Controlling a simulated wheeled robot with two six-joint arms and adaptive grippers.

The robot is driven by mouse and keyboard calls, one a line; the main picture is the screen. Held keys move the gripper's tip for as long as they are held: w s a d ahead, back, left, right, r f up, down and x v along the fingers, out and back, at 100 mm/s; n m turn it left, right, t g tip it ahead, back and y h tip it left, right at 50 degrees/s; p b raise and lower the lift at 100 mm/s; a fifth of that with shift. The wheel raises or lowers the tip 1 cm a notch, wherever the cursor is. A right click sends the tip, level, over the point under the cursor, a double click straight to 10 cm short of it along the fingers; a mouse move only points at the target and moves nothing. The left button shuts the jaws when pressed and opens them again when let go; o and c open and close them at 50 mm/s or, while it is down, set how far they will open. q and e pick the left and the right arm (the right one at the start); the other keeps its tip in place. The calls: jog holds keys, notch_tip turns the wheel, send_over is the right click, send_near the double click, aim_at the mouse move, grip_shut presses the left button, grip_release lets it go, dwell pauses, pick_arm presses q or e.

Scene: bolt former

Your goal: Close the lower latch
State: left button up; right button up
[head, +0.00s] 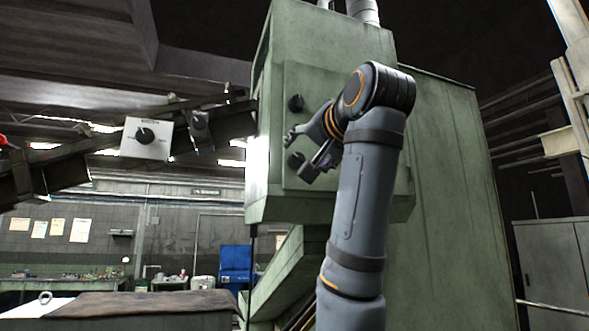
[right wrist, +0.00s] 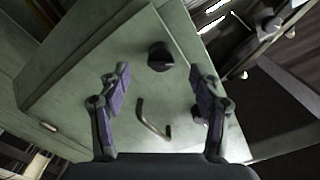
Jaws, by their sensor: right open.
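The green machine door carries two dark round latches at its left edge in the head view, the upper latch (head: 296,103) and the lower latch (head: 293,159). My right gripper (head: 299,154) is open and empty in front of the door, its fingers around the height of the lower latch. In the right wrist view, turned well over, a dark latch that looks like the lower one (right wrist: 160,57) lies between and just beyond the open fingertips (right wrist: 160,75). Another dark latch is partly hidden behind the right-hand finger. Contact cannot be told. My left gripper is not in view.
A bent metal handle (right wrist: 152,120) stands out from the door between the fingers, close to the gripper. A conveyor arm with a white dial box (head: 146,138) runs to the left of the machine. A workbench (head: 130,308) stands at lower left.

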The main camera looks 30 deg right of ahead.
jog(key=v, duration=0.4)
jog(key=shift+s+b, duration=0.1)
jog(key=shift+b, duration=0.25)
